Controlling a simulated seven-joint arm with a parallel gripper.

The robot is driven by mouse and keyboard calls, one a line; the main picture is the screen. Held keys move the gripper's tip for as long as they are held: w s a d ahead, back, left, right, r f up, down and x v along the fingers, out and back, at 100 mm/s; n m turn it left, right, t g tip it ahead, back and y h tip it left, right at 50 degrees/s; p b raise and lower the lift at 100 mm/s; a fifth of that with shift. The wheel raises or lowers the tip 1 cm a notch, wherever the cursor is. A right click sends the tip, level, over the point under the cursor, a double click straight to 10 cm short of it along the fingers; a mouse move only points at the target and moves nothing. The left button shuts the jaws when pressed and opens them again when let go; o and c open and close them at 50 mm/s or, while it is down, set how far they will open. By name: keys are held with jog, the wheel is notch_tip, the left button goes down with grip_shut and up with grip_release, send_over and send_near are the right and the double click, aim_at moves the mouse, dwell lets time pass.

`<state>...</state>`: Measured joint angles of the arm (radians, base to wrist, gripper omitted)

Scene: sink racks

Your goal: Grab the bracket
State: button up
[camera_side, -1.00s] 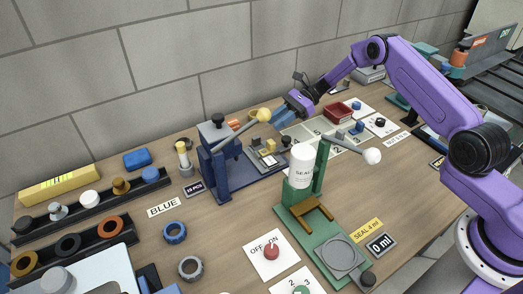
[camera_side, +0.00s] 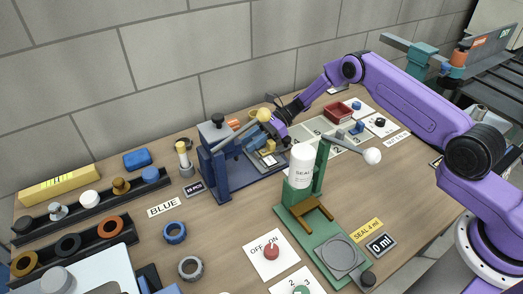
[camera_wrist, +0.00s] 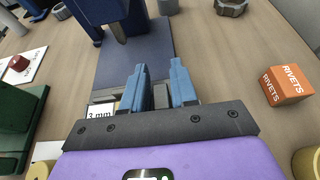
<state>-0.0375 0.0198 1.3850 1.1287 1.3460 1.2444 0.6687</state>
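The picture does not settle which part is the bracket. A small yellow angled part (camera_side: 269,146) sits on the blue press base in the side view, and I take it as the likely bracket. My gripper (camera_side: 275,133) hangs close above the right end of that base, pointing down. In the wrist view my gripper (camera_wrist: 160,85) shows two blue fingers apart, with a narrow gap and nothing clearly held between them. The yellow part is not clearly seen in the wrist view; my gripper may hide it.
The blue press (camera_side: 214,160) with its yellow-knobbed lever (camera_side: 263,114) stands close left of my gripper. The green press (camera_side: 321,165) with a white bottle (camera_side: 302,165) stands in front. An orange rivets box (camera_wrist: 285,84) lies to the right in the wrist view.

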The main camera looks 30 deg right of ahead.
jog(key=shift+c, duration=0.3)
grip_shut()
jog(key=shift+r, duration=0.1)
